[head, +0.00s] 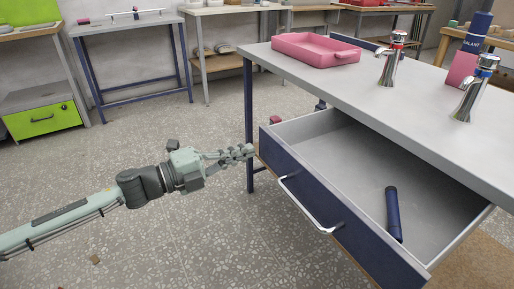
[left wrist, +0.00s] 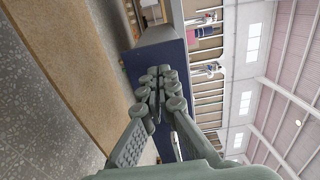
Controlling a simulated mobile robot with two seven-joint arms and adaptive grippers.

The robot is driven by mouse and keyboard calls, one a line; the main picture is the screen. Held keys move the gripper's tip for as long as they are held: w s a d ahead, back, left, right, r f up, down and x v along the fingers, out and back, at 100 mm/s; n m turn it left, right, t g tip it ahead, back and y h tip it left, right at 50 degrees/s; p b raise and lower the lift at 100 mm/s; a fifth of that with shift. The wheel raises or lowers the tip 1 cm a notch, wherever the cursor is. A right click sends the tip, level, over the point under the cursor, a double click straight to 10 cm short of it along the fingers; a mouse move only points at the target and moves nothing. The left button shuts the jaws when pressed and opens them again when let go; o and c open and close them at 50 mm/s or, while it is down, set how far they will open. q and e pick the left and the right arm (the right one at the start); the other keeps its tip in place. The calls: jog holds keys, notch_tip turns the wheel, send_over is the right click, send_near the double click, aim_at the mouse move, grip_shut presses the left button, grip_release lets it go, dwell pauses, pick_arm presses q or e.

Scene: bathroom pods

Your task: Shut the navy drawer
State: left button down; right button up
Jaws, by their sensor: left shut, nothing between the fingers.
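The navy drawer (head: 335,213) is pulled well out from under the grey worktop (head: 330,78). It has a silver bar handle (head: 303,206) on its front, and a dark blue cylinder (head: 393,214) lies inside on the grey bottom. My left gripper (head: 247,151) is shut and empty, close to the far left end of the drawer front. In the left wrist view my shut fingers (left wrist: 161,88) overlap the navy front (left wrist: 178,65). I cannot tell whether they touch it. My right gripper is not in view.
A pink tray (head: 315,50) and two chrome taps (head: 390,62) stand on the worktop. A navy table leg (head: 249,125) is just behind my left gripper. The speckled floor to the left is mostly clear. A green-drawer bench (head: 42,119) stands at the far left.

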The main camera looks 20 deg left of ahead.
aim_at(269, 144)
pick_arm(q)
jog(key=x, duration=0.3)
jog(key=shift+r, duration=0.1)
jog(key=shift+w+d, duration=0.25)
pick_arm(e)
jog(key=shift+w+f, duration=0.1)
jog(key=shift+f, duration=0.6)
